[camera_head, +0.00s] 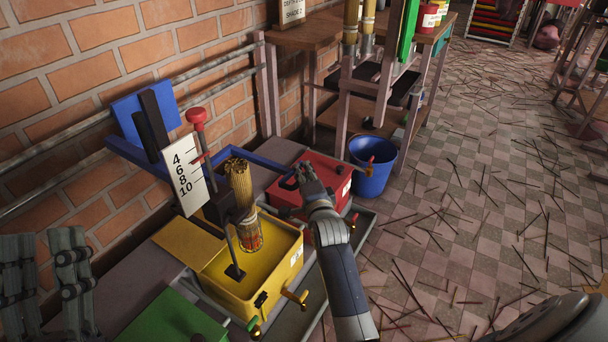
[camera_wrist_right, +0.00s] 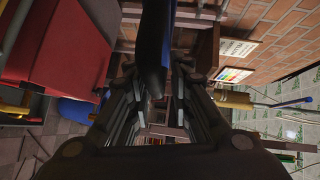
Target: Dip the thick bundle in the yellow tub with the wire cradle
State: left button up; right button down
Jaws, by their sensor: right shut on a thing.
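The yellow tub (camera_head: 205,246) stands below the wall rig and holds yellow liquid. The thick bundle (camera_head: 241,185) of tan sticks is upright over it, its lower end in the wire cradle (camera_head: 249,238). I cannot tell whether the lower end touches the liquid. A blue lever bar (camera_head: 262,160) runs from the rig towards my right gripper (camera_head: 293,178), which is shut on it above the red tub. In the right wrist view the blue bar (camera_wrist_right: 154,45) passes between the fingers. My left gripper (camera_head: 45,268) is open and empty at the lower left.
A white number scale (camera_head: 185,174) and a red-knobbed rod (camera_head: 196,122) stand beside the bundle. A red tub (camera_head: 325,172) is behind the yellow one, a green tub (camera_head: 172,318) in front. A blue bucket (camera_head: 372,172) stands on the stick-strewn floor. A brick wall bounds the left.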

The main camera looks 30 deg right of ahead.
jog(key=shift+d+r+p, duration=0.1)
jog(key=shift+r+p, duration=0.35)
jog(key=shift+r, duration=0.2)
pick_arm(q)
jog(key=shift+w+d+f+g+y, duration=0.1)
jog(key=shift+w+f+g+y, duration=0.2)
jog(key=shift+w+f+g, duration=0.7)
pick_arm(e)
jog(key=c, duration=1.6)
grip_release()
jog(key=shift+f, duration=0.15)
